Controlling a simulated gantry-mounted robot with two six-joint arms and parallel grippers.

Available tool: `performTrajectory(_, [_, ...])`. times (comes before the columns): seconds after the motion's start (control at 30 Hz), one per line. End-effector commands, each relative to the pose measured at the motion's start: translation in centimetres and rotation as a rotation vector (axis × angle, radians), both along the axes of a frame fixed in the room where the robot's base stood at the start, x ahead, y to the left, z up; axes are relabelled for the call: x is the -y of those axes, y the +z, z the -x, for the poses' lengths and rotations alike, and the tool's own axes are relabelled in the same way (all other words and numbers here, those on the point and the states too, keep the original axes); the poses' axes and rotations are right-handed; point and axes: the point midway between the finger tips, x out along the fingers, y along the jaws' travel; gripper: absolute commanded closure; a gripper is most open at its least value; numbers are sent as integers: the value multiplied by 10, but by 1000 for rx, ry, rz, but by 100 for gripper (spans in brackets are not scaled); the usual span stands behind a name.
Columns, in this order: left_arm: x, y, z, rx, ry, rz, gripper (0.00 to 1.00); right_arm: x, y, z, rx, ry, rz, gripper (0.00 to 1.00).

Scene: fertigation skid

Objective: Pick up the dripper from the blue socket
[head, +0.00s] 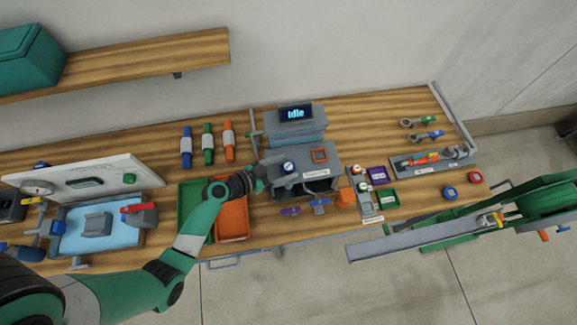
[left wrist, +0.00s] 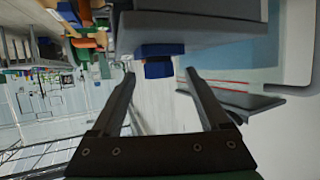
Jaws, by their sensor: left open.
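In the head view a small round dark-blue and white part, which looks like the dripper (head: 288,167), sits on top of the grey station. The blue socket under it cannot be made out there. My left gripper (head: 266,173) is close to its left side, apart from it. In the left wrist view the two fingers of my left gripper (left wrist: 157,75) are spread and empty. A blue block, likely the socket (left wrist: 153,49), juts from a grey surface just beyond the fingertips, with a darker blue piece, likely the dripper (left wrist: 158,68), against it. My right gripper is not in view.
The station's screen (head: 296,113) reads "Idle". An orange square frame (head: 319,155) is on the station, right of the dripper. Green (head: 191,207) and orange (head: 232,221) trays lie below my left arm. Coloured small parts crowd the bench to the right.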

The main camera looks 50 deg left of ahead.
Motion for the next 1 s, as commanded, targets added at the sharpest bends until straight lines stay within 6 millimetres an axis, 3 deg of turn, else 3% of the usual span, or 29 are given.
performTrajectory(0.27, [1, -3, -5, 0, 0, 0, 23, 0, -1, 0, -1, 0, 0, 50])
performTrajectory(0.7, [1, -3, -4, -1, 0, 0, 100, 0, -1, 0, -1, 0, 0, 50])
performTrajectory(1.0, [1, -1, -4, 0, 0, 0, 100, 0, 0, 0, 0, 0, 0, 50])
